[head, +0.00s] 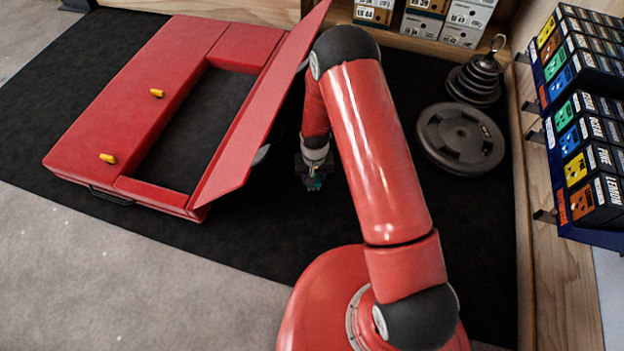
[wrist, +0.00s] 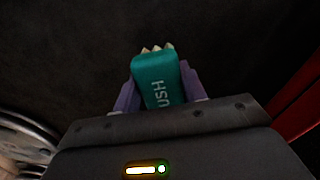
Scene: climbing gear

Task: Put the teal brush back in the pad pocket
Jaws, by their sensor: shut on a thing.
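The teal brush (wrist: 157,82) is between the two purple fingers of my gripper (wrist: 162,92) in the wrist view, with pale bristle tips at its far end and part of some lettering showing. My gripper is shut on it.
Two yellow pieces (head: 157,93) lie on the pad's left part. Weight plates (head: 460,138) lie on the mat to the right, with a smaller stack (head: 478,80) behind. Boxes (head: 425,22) stand at the back and a rack of labelled boxes (head: 590,120) at the right. The front mat is clear.

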